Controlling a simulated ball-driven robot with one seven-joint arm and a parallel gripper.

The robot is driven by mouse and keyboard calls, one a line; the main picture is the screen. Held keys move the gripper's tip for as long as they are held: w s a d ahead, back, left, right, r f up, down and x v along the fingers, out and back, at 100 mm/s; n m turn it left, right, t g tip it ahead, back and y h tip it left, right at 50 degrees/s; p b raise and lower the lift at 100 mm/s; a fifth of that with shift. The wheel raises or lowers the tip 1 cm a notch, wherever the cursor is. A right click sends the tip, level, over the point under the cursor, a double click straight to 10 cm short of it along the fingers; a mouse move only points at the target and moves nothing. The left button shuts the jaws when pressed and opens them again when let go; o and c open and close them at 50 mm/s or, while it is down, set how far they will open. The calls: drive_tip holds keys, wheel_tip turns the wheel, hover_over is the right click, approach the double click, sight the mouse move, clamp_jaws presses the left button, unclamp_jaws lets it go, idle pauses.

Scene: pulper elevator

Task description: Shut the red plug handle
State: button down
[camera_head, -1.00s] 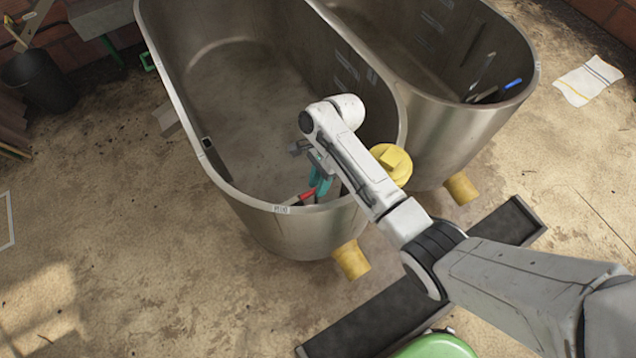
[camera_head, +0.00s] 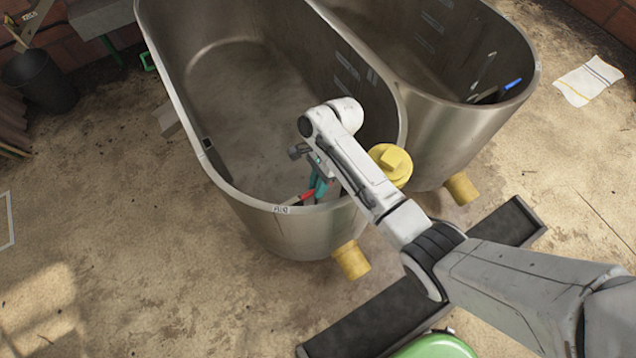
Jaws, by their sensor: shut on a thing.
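The red plug handle (camera_head: 305,197) shows as a short red bar inside the near end of the left steel tank (camera_head: 262,215), close to its rim. My gripper (camera_head: 318,183), with teal fingers, reaches down into this tank at the right end of the red handle. It is shut on the handle, though my arm hides much of the contact. The handle slants up to the right from near the rim label. What lies below it is hidden by the tank wall.
A second steel tank (camera_head: 470,125) stands against the right side, with a blue-handled item inside. A yellow cap (camera_head: 391,164) sits between the tanks. Yellow outlet stubs (camera_head: 351,260) stick out in front. A dark trough (camera_head: 375,320) lies on the floor below my arm.

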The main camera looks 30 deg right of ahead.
drive_tip(key=shift+s+f+b, duration=0.15)
drive_tip(key=shift+f+b, duration=0.55)
drive_tip(key=shift+f, duration=1.05)
drive_tip(key=c, duration=1.4)
unclamp_jaws()
drive_tip(key=shift+f, duration=0.1)
drive_tip(key=v, duration=1.1)
drive_tip(key=shift+a, duration=0.1)
